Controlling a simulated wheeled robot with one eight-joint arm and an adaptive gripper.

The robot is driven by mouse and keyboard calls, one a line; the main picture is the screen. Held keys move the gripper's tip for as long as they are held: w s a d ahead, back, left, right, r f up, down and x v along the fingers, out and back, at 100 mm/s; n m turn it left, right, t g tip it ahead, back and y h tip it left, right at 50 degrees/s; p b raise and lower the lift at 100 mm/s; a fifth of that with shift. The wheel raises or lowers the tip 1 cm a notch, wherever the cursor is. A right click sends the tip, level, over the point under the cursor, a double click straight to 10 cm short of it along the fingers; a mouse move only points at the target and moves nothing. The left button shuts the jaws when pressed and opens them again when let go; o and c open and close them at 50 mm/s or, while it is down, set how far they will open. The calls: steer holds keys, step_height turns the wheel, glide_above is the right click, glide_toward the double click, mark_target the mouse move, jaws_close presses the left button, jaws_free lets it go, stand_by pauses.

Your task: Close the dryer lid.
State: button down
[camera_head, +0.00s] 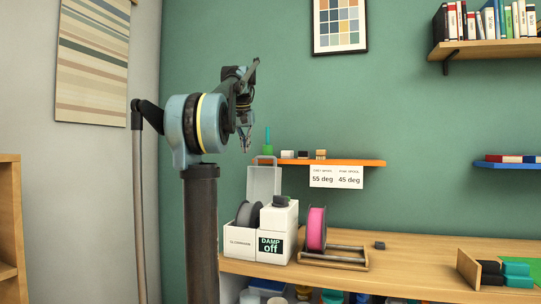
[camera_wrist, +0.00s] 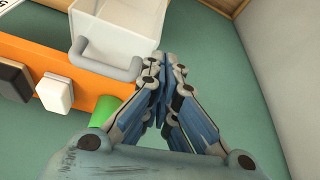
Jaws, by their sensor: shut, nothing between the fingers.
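The dryer (camera_head: 240,241) is a white box on the wooden counter with a dark spool inside and a "DAMP off" display on its front right. Its translucent lid (camera_head: 264,182) stands open, upright at the back of the box. In the wrist view the lid (camera_wrist: 125,20) is at the top, with its grey loop handle (camera_wrist: 98,61) at the near edge. My gripper (camera_head: 246,147) is above the lid in the head view. In the wrist view my gripper (camera_wrist: 163,68) is shut and empty beside the handle's right end; I cannot tell whether they touch.
An orange shelf (camera_head: 350,162) with small blocks and a green item (camera_head: 267,150) is on the wall just behind the lid. A pink spool (camera_head: 316,228) stands on a wooden holder right of the dryer. The counter (camera_head: 415,250) is largely clear further right.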

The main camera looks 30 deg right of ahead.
steer(key=d+r+m+h, duration=0.1)
steer(key=d+r, duration=0.2)
steer(key=d, duration=0.4)
steer(key=d+r+m, duration=0.1)
steer(key=d+r, duration=0.3)
steer(key=d, duration=0.3)
steer(key=x, duration=0.9)
steer(key=shift+s+a+f, duration=0.1)
steer(key=shift+a+f, duration=0.05)
steer(key=shift+f, duration=0.15)
steer(key=shift+a+f, duration=0.1)
steer(key=shift+f, duration=0.2)
steer(key=shift+s+a, duration=1.25)
steer(key=shift+a, duration=0.1)
